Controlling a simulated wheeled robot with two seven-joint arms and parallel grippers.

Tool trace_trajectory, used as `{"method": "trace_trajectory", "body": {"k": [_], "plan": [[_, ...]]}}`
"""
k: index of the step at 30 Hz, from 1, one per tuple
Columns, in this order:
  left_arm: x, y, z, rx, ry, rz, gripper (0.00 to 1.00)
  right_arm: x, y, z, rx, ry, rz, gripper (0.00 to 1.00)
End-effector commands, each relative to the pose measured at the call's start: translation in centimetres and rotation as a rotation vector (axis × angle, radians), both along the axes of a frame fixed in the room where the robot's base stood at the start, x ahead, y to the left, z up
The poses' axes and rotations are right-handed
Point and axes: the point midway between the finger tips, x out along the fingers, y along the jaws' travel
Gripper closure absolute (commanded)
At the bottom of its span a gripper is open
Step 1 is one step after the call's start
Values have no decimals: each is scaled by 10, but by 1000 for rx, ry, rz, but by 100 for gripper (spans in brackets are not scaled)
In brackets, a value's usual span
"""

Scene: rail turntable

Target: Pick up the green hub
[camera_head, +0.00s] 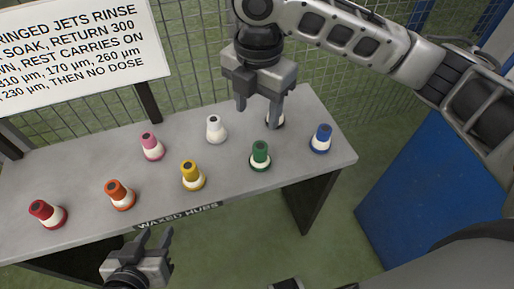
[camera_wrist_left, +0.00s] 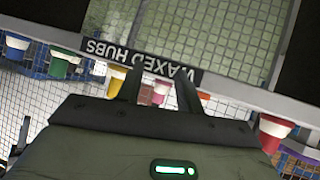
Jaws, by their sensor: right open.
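The green hub (camera_head: 260,155) stands upright on the grey table, right of its middle, near the front edge; it also shows in the left wrist view (camera_wrist_left: 62,64) at the left. My right gripper (camera_head: 259,110) points down, above and behind the green hub, apart from it.
A blue hub (camera_head: 321,139) stands right of the green one, a white hub (camera_head: 214,129) and yellow hub (camera_head: 191,175) to its left. Pink, orange and red hubs stand further left. A sign (camera_head: 75,40) and mesh fence are behind the table (camera_head: 100,166).

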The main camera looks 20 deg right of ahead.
Motion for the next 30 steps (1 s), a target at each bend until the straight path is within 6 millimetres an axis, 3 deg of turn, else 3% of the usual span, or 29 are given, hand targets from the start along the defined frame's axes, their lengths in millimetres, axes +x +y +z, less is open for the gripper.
{"method": "trace_trajectory", "body": {"k": [5,15,23,30], "plan": [[0,0,-1,-4,-3,0,64,-1,-5,-19,-21,10,12,45],[-3,-1,-9,-16,2,2,64,0,-5,-88,-18,7,9,45],[-3,-1,-9,-21,0,3,64,2,-5,-108,-16,4,10,45],[-2,-2,-8,-30,-8,4,64,8,-10,-142,-17,6,9,45]]}}
